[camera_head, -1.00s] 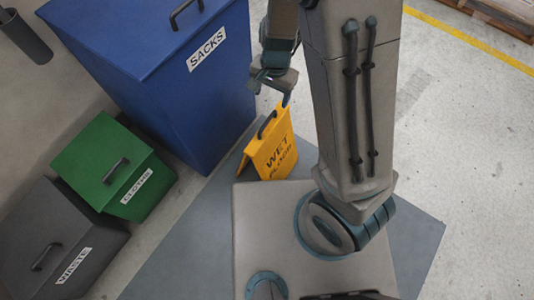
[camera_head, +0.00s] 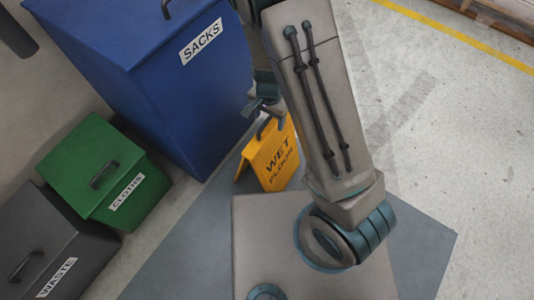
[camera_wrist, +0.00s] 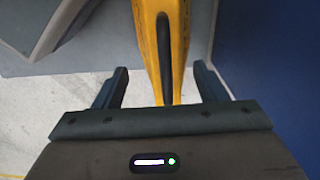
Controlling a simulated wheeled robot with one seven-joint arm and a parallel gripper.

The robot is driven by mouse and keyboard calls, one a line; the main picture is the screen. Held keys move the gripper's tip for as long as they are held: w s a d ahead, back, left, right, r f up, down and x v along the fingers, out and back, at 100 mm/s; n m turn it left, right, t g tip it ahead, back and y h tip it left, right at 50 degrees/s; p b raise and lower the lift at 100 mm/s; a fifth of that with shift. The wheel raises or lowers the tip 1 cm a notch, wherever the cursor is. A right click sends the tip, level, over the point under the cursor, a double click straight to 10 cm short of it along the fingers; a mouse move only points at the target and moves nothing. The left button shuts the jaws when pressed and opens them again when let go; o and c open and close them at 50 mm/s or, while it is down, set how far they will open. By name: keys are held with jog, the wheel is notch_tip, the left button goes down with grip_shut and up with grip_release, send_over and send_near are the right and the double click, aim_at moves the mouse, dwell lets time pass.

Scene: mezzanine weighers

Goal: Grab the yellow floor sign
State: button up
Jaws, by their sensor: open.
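The yellow floor sign (camera_head: 272,158), an A-frame marked "WET FLOOR" with a dark handle on top, stands upright on the grey mat beside the blue bin. My gripper (camera_head: 264,112) is just above its top. In the wrist view my gripper (camera_wrist: 160,88) is open, with one finger on each side of the sign's top edge and dark handle (camera_wrist: 164,60). Gaps show between both fingers and the sign. My arm partly blocks the head view of the gripper.
The blue "SACKS" bin (camera_head: 150,85) stands close behind and left of the sign. A green "CLOTHS" bin (camera_head: 95,165) and a dark grey "WASTE" bin (camera_head: 45,240) are further left. Open concrete floor (camera_head: 440,130) lies to the right.

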aim_at(267, 127)
jog(key=f+b, duration=0.2)
jog(key=f, duration=0.1)
jog(key=f+b, duration=0.1)
jog(key=f, duration=0.1)
jog(key=shift+w+a, duration=0.2)
jog(key=shift+w, duration=0.15)
jog(key=shift+c, duration=0.3)
grip_shut()
